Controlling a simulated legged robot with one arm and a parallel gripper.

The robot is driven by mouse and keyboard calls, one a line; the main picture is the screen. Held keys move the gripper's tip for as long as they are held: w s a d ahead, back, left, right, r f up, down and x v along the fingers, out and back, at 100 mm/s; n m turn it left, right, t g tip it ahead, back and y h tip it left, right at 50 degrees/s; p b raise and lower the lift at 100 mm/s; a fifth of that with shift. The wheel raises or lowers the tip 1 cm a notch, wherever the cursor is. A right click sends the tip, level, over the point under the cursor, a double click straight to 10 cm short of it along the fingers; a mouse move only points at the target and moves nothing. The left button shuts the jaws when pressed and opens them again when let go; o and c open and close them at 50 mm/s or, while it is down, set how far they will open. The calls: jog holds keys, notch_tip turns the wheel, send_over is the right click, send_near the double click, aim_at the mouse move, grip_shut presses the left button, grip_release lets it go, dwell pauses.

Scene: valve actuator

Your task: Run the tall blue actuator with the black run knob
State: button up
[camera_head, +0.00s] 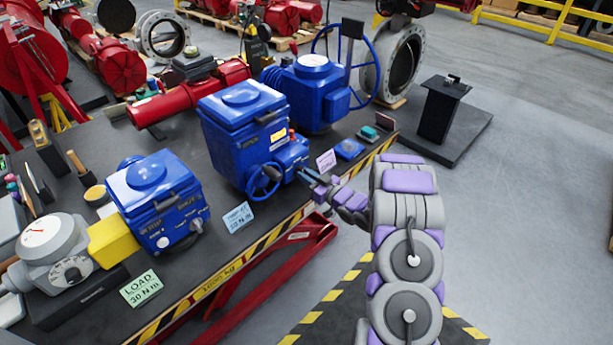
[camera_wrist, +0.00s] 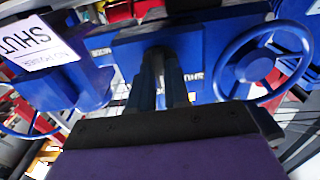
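The tall blue actuator (camera_head: 240,125) stands in the middle of the dark bench, between two other blue actuators. A blue handwheel (camera_head: 264,181) is on its front; a blue handwheel also shows at the right of the wrist view (camera_wrist: 250,66). My gripper (camera_head: 307,177) reaches in from the right, at the front of this actuator, right of the handwheel. In the wrist view its two fingers (camera_wrist: 160,70) point at a blue housing, close together at a small dark part (camera_wrist: 157,54) that may be the black run knob. I cannot tell whether they grip it.
A smaller blue actuator (camera_head: 152,190) with a yellow coupling (camera_head: 112,243) stands left. Another blue actuator (camera_head: 310,92) with a large handwheel stands behind right. A card reading SHUT (camera_wrist: 40,45) is close to my gripper. Green (camera_head: 141,289) and pale blue (camera_head: 238,217) cards stand along the front.

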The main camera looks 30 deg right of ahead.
grip_shut()
jog(key=shift+r+m+p, duration=0.15)
jog(key=shift+m+p, duration=0.15)
jog(key=shift+p, duration=0.45)
jog(key=shift+r+m+p, duration=0.2)
jog(key=shift+m+p, duration=0.4)
jog(key=shift+p, duration=0.55)
jog(key=shift+d+m+p, duration=0.1)
jog(key=shift+m+p, duration=0.7)
jog(key=shift+p, duration=0.45)
jog(key=m+p, duration=0.3)
jog(key=shift+w+d, duration=0.1)
jog(key=shift+f+m+p, duration=0.25)
jog(key=shift+m+p, duration=0.7)
jog(key=shift+m, duration=0.35)
